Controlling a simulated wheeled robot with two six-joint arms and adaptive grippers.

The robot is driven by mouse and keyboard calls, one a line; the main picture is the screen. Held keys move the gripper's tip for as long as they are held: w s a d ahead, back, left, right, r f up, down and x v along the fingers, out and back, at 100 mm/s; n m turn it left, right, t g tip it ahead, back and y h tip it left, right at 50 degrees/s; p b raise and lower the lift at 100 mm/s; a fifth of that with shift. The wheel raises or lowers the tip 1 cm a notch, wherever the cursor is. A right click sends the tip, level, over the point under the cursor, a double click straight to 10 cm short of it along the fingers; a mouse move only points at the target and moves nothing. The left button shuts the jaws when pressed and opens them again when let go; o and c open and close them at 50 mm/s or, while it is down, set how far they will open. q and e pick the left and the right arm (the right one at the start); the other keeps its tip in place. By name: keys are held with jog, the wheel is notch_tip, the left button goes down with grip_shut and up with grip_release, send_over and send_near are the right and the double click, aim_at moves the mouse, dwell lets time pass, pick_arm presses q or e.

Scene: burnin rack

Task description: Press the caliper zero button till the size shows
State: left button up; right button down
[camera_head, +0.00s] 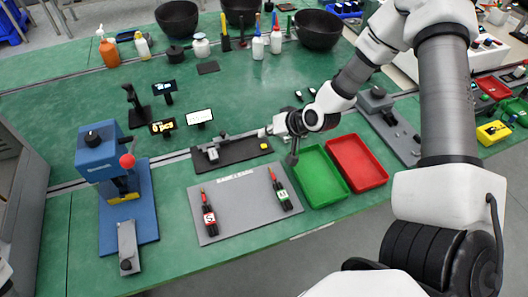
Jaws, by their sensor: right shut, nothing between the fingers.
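A black plate (232,158) on the green bench carries a grey caliper-like fixture (212,154) at its left end. A small yellow button (264,146) sits near the plate's right end. My right gripper (292,160) comes in from the upper right and points down, shut and empty, to the right of the yellow button and apart from it. Small displays stand behind the plate: a white-lit one (199,117), one with a yellow figure (163,127) and a dark one (164,88). Their readings are too small to tell. My left gripper is not in view.
A grey mat (240,216) with two labelled red-and-black tools lies in front of the plate. A green tray (319,178) and a red tray (357,163) lie to the right. A blue press (101,150) stands at left. Bottles and black bowls (318,28) line the back.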

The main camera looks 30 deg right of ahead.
notch_tip(320, 180, down, 2)
jog(key=shift+w+f+b, duration=0.1)
jog(key=shift+b, duration=0.45)
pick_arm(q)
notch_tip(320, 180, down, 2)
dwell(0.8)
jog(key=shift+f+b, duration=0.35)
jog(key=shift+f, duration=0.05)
pick_arm(e)
jog(key=shift+f, duration=0.4)
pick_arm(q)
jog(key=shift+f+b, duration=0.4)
pick_arm(e)
jog(key=shift+f, duration=0.4)
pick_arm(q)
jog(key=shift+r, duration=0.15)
pick_arm(e)
jog(key=shift+r, duration=0.15)
pick_arm(q)
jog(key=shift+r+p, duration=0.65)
jog(key=shift+p, duration=0.1)
pick_arm(e)
jog(key=shift+r, duration=0.7)
